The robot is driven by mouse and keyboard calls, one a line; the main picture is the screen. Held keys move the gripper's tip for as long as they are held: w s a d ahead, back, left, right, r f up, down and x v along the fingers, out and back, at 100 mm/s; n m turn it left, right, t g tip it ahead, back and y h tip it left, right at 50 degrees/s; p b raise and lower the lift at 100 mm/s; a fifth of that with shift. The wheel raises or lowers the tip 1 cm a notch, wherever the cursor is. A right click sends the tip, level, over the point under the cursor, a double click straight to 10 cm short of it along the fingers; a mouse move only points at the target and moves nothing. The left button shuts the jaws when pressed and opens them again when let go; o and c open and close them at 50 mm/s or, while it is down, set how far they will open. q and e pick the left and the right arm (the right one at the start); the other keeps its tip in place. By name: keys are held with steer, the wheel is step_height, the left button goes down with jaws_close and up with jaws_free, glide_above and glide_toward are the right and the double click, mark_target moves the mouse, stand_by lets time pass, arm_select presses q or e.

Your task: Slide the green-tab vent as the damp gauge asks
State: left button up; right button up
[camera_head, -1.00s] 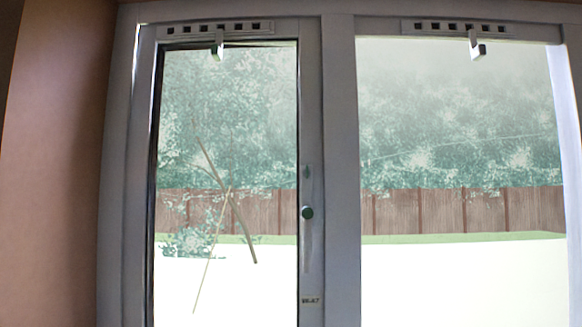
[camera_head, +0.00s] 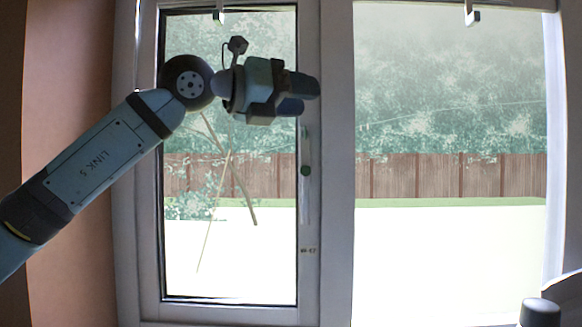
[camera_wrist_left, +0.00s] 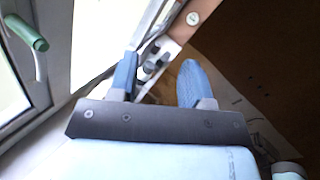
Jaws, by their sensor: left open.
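My left gripper (camera_head: 303,95) is in front of the left window's right frame post, above the window handle. In the left wrist view its two blue fingers (camera_wrist_left: 158,82) are apart; grey fittings show between them, and I cannot tell that anything is held. Two pale vent tabs hang at the top edge, a left one (camera_head: 218,14) and a right one (camera_head: 471,14). Both are above and apart from the gripper. Their vent slots are out of frame, and no green shows on either tab. I cannot pick out a damp gauge.
A small unreadable mark (camera_head: 309,251) is lower on the post. A brown wall (camera_head: 65,70) borders the left side.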

arm_select(q)
steer(key=a+f+m+t+y, duration=0.45)
steer(key=a+f+m, duration=0.25)
steer(key=f+m, duration=0.6)
steer(key=s+a+f+m+t+y, duration=0.1)
steer(key=a+f+m+t+y, duration=0.5)
steer(key=f, duration=1.2)
steer(key=a+f+m+t+y, duration=0.2)
steer(key=a+f+m+y, duration=0.5)
steer(key=f+m, duration=0.7)
steer(key=s+a+f+n+g, duration=0.25)
steer(key=s+f+g, duration=0.35)
steer(key=f, duration=0.4)
steer(key=s+a+f+n+g, duration=0.1)
steer(key=s+a+f+g, duration=0.2)
steer(key=s+f, duration=0.6)
steer(key=s+a+f+g+h, duration=0.1)
steer(key=s+f+g, duration=0.35)
steer(key=s, duration=0.35)
steer(key=s+a+f+g+h, duration=0.1)
steer(key=s+f+g, duration=0.3)
steer(key=s, duration=0.5)
steer(key=w+d+f+t+h+p, duration=0.2)
steer(key=w+d+f+t+p, duration=0.3)
steer(key=f+t, duration=0.3)
steer(key=shift+w+d+f+m+h, duration=0.4)
steer(key=shift+w+d, duration=0.2)
steer(key=shift+d, duration=0.3)
